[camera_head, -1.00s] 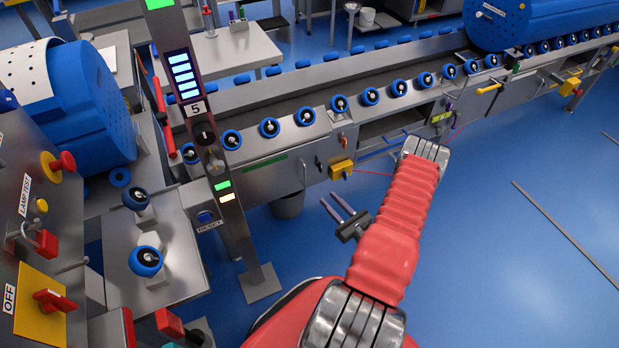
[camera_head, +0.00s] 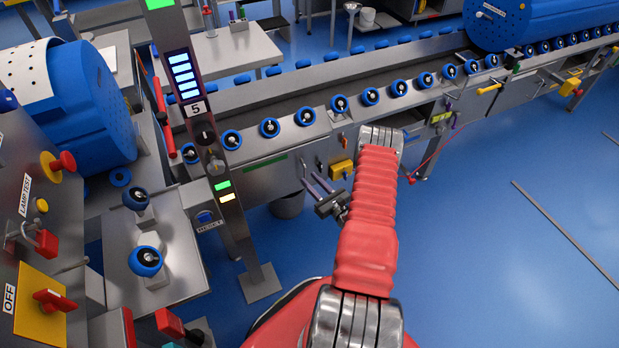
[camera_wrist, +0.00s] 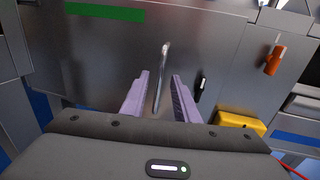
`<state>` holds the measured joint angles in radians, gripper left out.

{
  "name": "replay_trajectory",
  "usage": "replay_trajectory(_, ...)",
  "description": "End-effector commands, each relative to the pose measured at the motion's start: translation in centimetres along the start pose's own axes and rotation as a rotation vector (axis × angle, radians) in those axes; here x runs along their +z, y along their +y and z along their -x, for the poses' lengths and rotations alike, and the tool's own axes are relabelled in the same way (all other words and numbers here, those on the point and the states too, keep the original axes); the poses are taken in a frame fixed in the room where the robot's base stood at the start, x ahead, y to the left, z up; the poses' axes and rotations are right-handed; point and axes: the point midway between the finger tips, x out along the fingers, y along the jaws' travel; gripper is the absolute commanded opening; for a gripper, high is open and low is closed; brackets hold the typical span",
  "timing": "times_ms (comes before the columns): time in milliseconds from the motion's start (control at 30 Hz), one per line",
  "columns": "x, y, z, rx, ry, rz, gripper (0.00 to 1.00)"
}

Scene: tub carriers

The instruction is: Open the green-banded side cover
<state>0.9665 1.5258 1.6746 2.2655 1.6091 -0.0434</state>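The green-banded side cover (camera_head: 268,182) is a grey metal panel on the front of the conveyor, with a green strip (camera_head: 265,163) along its top; the strip also shows in the wrist view (camera_wrist: 104,12). The cover looks shut. Its upright bar handle (camera_wrist: 163,65) stands near its right side. My gripper (camera_head: 313,180) is in front of the cover's right end. In the wrist view my gripper (camera_wrist: 160,76) is open, one purple finger on each side of the handle, with gaps on both sides. How deep the handle sits between the fingers I cannot tell.
A yellow box (camera_head: 341,169) and an orange-handled switch (camera_wrist: 274,60) are right of the cover. A small black-and-white latch (camera_wrist: 201,86) is close to the right finger. A grey bin (camera_head: 288,205) stands below the cover.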

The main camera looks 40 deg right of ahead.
Motion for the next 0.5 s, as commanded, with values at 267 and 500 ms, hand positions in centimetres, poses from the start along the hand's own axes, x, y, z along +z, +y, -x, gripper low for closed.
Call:
replay_trajectory(267, 0.0, 0.0, -2.2, 0.000, 0.000, 0.000, 0.28)
replay_trajectory(500, 0.0, 0.0, -2.3, -0.001, 0.000, 0.000, 0.28)
